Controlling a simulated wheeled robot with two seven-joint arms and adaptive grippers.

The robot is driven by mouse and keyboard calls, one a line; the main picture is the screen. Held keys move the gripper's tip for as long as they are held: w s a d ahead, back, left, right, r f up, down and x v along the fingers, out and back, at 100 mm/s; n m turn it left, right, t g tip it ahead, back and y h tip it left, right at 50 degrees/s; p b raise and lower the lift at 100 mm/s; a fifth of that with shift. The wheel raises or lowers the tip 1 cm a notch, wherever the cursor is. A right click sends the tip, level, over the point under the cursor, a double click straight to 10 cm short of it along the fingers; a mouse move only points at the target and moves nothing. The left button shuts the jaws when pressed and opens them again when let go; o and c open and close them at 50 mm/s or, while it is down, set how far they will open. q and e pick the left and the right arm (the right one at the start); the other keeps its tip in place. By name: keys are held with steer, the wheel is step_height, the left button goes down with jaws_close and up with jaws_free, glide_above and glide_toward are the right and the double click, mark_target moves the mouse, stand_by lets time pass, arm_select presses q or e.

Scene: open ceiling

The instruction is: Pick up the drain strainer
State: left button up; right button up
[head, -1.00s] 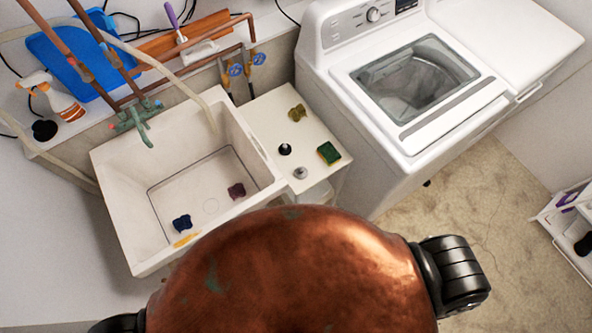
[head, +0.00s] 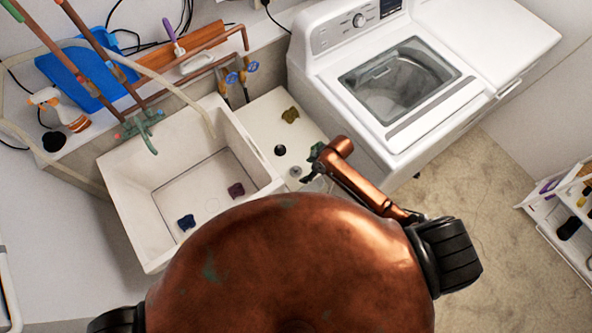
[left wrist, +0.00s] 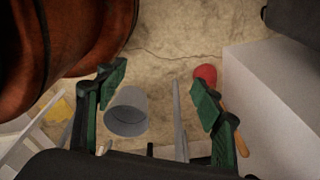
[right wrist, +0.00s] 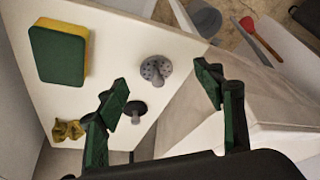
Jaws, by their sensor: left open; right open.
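The drain strainer is a small silver piece with a perforated disc and a short stem. In the head view the drain strainer (head: 295,171) sits on the white counter beside the sink, just left of my right gripper (head: 314,162). In the right wrist view the drain strainer (right wrist: 155,69) lies on the counter beyond and between the open fingertips of my right gripper (right wrist: 162,82), apart from them. My left gripper (left wrist: 155,88) is open and empty above the floor in the left wrist view; the head view does not show it.
A black stopper (right wrist: 135,109), a green-yellow sponge (right wrist: 58,54) and a crumpled olive cloth (right wrist: 68,130) share the counter (head: 262,118). The sink (head: 150,215) holds two dark cloths. The washing machine (head: 355,115) stands to the right. A grey bucket (left wrist: 126,112) and red plunger (left wrist: 205,74) are low down.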

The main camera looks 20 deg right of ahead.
mark_target(296, 169)
steer(key=shift+n+g, duration=0.3)
steer(key=shift+n, duration=0.6)
steer(key=shift+w+a+f+p, duration=0.2)
steer(key=shift+w+a+f, duration=0.2)
steer(key=shift+w+a, duration=0.25)
steer(key=shift+w+a+f+p, duration=0.15)
steer(key=shift+w+a+f, duration=0.3)
steer(key=shift+w, duration=0.4)
steer(key=x, duration=0.4)
steer(key=shift+w+a, duration=0.1)
steer(key=shift+a, duration=0.1)
arm_select(q)
steer(key=shift+w+r, duration=0.35)
steer(key=shift+r, duration=0.25)
arm_select(e)
steer(key=shift+c, duration=0.6)
arm_select(q)
steer(key=shift+w, duration=0.1)
arm_select(e)
steer(key=c, duration=1)
